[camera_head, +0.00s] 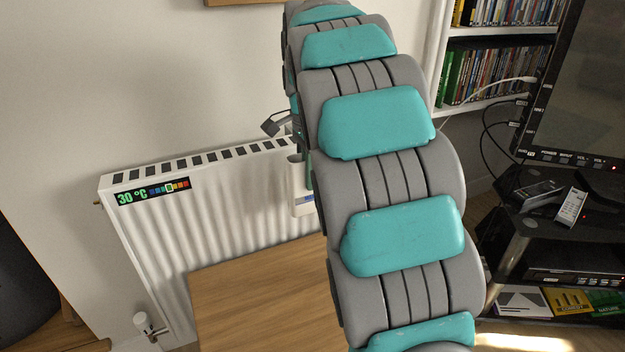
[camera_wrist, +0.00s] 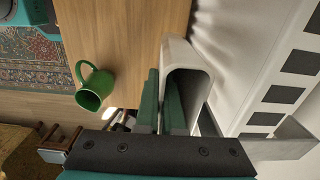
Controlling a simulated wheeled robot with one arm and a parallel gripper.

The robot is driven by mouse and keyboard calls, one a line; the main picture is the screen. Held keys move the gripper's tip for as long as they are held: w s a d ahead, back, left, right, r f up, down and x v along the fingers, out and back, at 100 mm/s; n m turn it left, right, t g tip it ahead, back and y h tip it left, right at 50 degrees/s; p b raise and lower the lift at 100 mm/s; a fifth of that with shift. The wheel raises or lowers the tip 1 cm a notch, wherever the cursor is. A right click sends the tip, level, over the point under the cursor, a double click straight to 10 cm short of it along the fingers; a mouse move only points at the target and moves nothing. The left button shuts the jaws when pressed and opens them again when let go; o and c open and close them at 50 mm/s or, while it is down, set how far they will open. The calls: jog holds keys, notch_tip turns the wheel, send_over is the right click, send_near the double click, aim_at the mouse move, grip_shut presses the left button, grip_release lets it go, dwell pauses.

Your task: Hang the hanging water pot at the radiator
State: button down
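The white hanging water pot (camera_head: 301,187) is in front of the radiator (camera_head: 225,200), partly hidden by my arm. A grey metal hook (camera_head: 277,123) shows above it, near the radiator's top. In the wrist view the white pot (camera_wrist: 186,58) shows its open top, and its metal hook (camera_wrist: 270,147) reaches right toward the slotted radiator top (camera_wrist: 285,94). My gripper (camera_wrist: 162,102) has its dark green fingers close together on the pot's left wall, one inside the opening and one outside. Whether the hook rests on the radiator I cannot tell.
A wooden table (camera_head: 255,285) stands close in front of the radiator. A TV stand (camera_head: 560,235) with a screen and remotes is on the right, with DVD shelves (camera_head: 500,30) behind.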

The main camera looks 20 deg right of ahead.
jog(key=shift+w+p, duration=0.85)
jog(key=shift+w, duration=1.5)
jog(key=shift+f+b, duration=0.45)
jog(key=shift+f, duration=1.7)
dwell(1.4)
jog(key=c, duration=1)
grip_release()
jog(key=shift+o, duration=0.2)
notch_tip(320, 180, up, 8)
jog(key=shift+b, duration=0.3)
jog(key=shift+f, duration=0.15)
